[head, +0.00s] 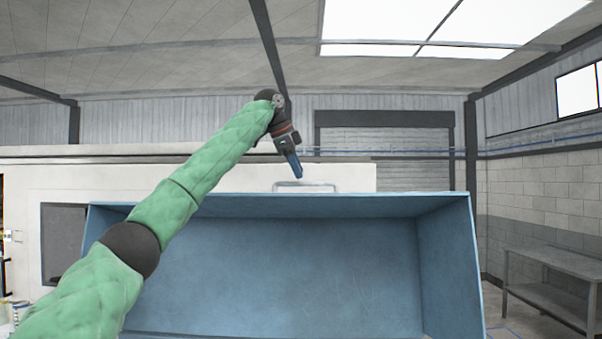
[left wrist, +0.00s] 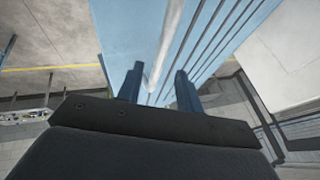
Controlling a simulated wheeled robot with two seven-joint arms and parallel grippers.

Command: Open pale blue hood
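The pale blue hood (head: 290,270) fills the lower middle of the head view. It stands raised, with its hollow inner side and side walls facing me. A light bar handle (head: 304,184) sticks up at its top edge. The hood's blue outer surface (left wrist: 125,25) also shows there. My right gripper is not in view.
A grey metal table (head: 552,275) stands at the right by the block wall. A white wall (head: 130,180) and a shutter (head: 410,165) lie behind the hood. The air above the hood around my left arm looks clear.

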